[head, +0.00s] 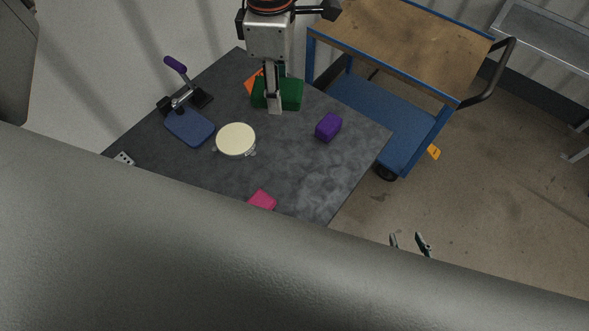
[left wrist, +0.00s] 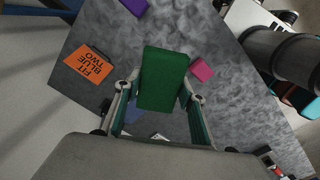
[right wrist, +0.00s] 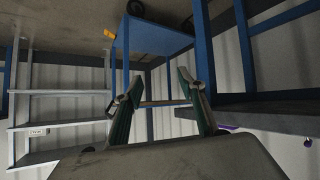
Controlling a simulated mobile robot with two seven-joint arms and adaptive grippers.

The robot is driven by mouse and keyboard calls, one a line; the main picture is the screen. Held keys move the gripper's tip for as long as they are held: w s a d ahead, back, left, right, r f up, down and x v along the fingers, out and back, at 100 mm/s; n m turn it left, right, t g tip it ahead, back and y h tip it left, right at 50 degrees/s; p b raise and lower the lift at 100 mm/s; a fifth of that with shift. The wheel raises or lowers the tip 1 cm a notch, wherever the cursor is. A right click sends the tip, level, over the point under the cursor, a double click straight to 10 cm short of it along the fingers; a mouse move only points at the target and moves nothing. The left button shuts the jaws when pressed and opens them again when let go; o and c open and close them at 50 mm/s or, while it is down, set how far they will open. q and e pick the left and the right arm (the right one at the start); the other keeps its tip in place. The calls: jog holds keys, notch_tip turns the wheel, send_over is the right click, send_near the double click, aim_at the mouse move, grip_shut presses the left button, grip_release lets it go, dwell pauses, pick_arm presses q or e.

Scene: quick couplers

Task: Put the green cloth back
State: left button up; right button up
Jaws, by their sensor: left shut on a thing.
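The green cloth (head: 291,94) looks like a thick, folded block over the far part of the dark table. My left gripper (head: 274,104) points down and is shut on it, with one finger in front of the green in the head view. In the left wrist view the green cloth (left wrist: 162,78) sits between the two fingers. It looks raised above the table, though the gap is hard to judge. My right gripper (head: 410,244) is beyond the table's near right edge; the right wrist view shows its fingers (right wrist: 160,92) apart and empty.
The dark table (head: 290,160) holds a purple block (head: 328,127), pink block (head: 262,199), cream disc (head: 236,140), blue pad (head: 190,127) and purple-handled clamp (head: 185,92). An orange card (left wrist: 90,65) reads "FIT BLUE TWO". A blue cart (head: 400,50) stands behind right.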

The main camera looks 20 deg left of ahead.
aim_at(294, 100)
pick_arm(q)
jog(key=d+n, duration=0.1)
jog(key=n, duration=0.1)
jog(key=f+n+b, duration=0.1)
jog(key=n, duration=0.1)
jog(key=s+d+n+b, duration=0.1)
jog(key=n, duration=0.2)
jog(key=shift+s+d+f, duration=0.1)
jog(key=shift+d+f, duration=0.2)
jog(key=shift+f, duration=0.05)
jog(key=n, duration=0.2)
jog(key=d+n+b, duration=0.1)
jog(key=shift+s+f, duration=0.3)
jog(key=shift+s+d+n, duration=0.15)
jog(key=shift+d+n, duration=0.05)
jog(key=shift+n, duration=0.7)
notch_tip(294, 100, down, 15)
jog(key=shift+f+b, duration=0.2)
jog(key=shift+b, duration=0.25)
jog(key=shift+f, duration=2.2)
